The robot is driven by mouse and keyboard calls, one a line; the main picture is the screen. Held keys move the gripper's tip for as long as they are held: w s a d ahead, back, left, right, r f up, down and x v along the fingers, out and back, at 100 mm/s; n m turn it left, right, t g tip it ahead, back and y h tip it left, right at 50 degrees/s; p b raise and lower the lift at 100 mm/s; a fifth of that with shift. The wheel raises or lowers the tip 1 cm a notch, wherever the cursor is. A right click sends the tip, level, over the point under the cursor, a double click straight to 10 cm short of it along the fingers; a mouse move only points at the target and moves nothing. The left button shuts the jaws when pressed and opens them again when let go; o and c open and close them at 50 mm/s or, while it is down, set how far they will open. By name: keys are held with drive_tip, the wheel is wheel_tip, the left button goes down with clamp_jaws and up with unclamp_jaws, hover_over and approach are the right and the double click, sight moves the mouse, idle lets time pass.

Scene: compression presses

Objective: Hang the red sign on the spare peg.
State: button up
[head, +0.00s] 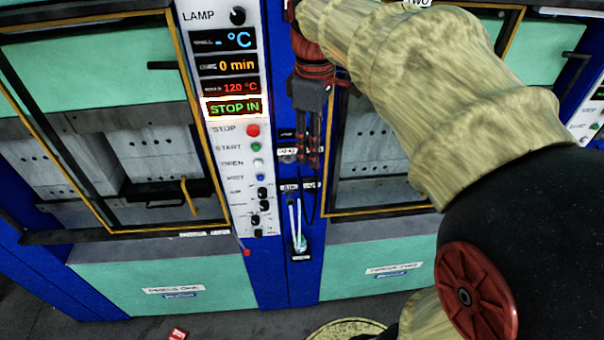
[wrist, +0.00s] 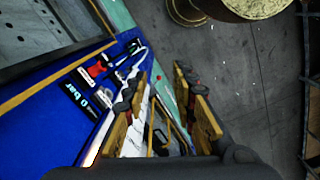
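A small red piece with white marking (head: 178,334) lies on the floor at the bottom of the head view; it looks like the red sign, but is too small to read. A red-and-white item (wrist: 97,69) shows on the blue column in the wrist view; I cannot tell what it is. My gripper (head: 308,145) points down in front of the blue column. In the wrist view its two fingers (wrist: 162,112) stand apart, with no object clearly held between them. The spare peg cannot be made out; my gripper hides part of the column.
The control panel (head: 232,130) stands left of my gripper, beside press one's framed door with a yellow handle (head: 189,196). A bottle-like item (head: 299,243) sits low on the column. A round drum top (head: 345,329) stands on the floor.

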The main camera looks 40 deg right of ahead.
wheel_tip(320, 180, down, 8)
drive_tip(key=w+a, duration=0.1)
drive_tip(key=w, duration=0.1)
drive_tip(key=shift+a+m, duration=0.35)
drive_tip(key=shift+m, duration=0.05)
drive_tip(key=shift+w, duration=0.1)
drive_tip(key=s+a+f+m+t+b, duration=0.2)
drive_tip(key=s+a+f+b, duration=0.2)
drive_tip(key=f+b, duration=0.5)
drive_tip(key=s+a+f+m+t+b, duration=0.1)
drive_tip(key=s+a+f+b, duration=0.3)
drive_tip(key=f+b, duration=0.6)
drive_tip(key=s+a+f+m+t+b, duration=0.2)
drive_tip(key=s+a+f+b, duration=0.2)
drive_tip(key=f+b, duration=0.5)
wheel_tip(320, 180, down, 2)
drive_tip(key=shift+a+m+t+b, duration=0.3)
drive_tip(key=shift+a+b, duration=0.1)
drive_tip(key=shift+a, duration=0.6)
drive_tip(key=shift+o, duration=1.4)
